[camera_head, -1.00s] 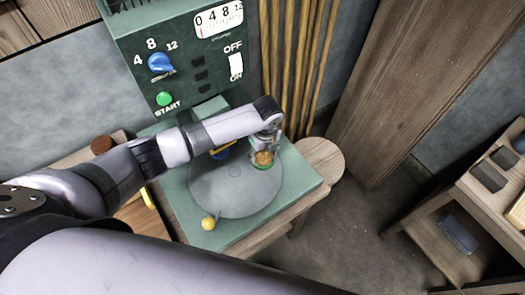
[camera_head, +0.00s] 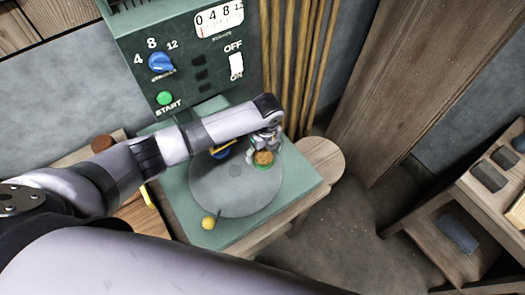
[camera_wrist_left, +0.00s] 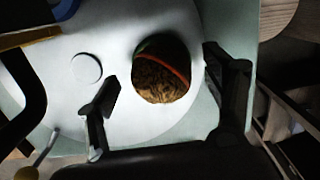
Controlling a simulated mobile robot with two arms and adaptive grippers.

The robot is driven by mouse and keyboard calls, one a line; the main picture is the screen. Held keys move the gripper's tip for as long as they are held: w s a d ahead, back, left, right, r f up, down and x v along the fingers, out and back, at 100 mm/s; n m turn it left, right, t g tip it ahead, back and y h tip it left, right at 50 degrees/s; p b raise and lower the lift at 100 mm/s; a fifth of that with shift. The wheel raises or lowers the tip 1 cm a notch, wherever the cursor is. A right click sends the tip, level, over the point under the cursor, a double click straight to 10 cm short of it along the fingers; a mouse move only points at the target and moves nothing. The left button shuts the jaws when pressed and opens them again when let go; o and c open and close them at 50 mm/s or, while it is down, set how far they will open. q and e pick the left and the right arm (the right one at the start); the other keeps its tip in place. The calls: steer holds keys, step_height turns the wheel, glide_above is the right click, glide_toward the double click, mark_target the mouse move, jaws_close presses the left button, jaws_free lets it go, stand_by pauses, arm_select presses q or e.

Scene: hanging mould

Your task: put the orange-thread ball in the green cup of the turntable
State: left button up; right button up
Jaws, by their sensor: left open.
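The brown ball (camera_head: 263,157) with an orange thread band sits in the green cup (camera_head: 264,167) at the right side of the grey turntable (camera_head: 235,195). The ball also shows in the left wrist view (camera_wrist_left: 160,80), with a bit of green rim (camera_wrist_left: 142,46) at its upper left. My left gripper (camera_head: 262,149) is open just above the ball. In the left wrist view its two fingers stand apart on either side of the ball, with visible gaps. Most of the cup is hidden under the ball. My right gripper is not in view.
A green machine panel (camera_head: 185,85) with a blue dial, START button and switch stands behind the turntable. A blue and yellow item (camera_head: 221,153) is partly hidden under my arm. A yellow-knobbed lever (camera_head: 208,222) is at the front. Wooden poles (camera_head: 292,60) stand behind.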

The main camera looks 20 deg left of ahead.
arm_select(q)
step_height(320, 180, up, 11)
steer(key=shift+s+d, duration=0.35)
steer(key=shift+d, duration=0.05)
